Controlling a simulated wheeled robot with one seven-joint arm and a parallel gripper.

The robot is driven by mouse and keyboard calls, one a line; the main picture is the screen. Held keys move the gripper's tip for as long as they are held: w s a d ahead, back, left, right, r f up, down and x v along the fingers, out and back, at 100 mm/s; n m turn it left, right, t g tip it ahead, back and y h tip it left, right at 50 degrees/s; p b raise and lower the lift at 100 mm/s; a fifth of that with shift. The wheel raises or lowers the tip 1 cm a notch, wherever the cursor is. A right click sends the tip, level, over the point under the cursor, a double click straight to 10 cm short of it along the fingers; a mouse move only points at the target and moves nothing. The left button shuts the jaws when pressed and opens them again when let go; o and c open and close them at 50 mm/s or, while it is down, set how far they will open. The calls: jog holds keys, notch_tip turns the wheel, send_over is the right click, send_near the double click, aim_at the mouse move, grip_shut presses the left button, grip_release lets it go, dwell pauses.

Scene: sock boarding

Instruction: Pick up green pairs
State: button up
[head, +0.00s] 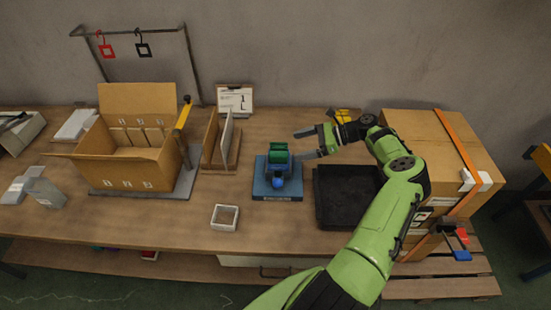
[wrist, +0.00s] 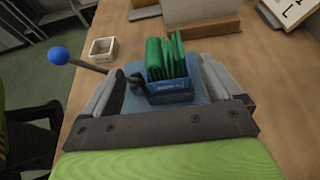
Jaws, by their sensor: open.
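The green pairs (head: 278,152) stand upright in a blue holder (head: 277,168) on a blue base (head: 260,188) near the middle of the table. In the wrist view the green pairs (wrist: 165,58) are several flat green pieces side by side in the small blue holder (wrist: 170,88). My gripper (head: 306,144) is open, just right of and above the green pairs. In the wrist view its fingers (wrist: 160,85) lie on either side of the holder, with nothing gripped. A lever with a blue ball (head: 277,182) is on the front of the base.
A black tray (head: 347,222) lies right of the base, under my arm. An open cardboard box (head: 125,170) stands at the left, with a wooden divider stand (head: 231,160) beside it. A small white box (head: 225,228) sits in front. A large strapped carton (head: 425,130) is at the right.

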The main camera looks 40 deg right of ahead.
aim_at(274, 151)
jog(key=x, duration=1)
jog(key=shift+w+d+p, duration=0.1)
jog(key=shift+w+p, duration=0.15)
jog(key=shift+p, duration=0.05)
jog(key=shift+s, duration=0.1)
jog(key=shift+c, duration=0.4)
jog(key=shift+r, duration=0.1)
jog(key=c, duration=1.4)
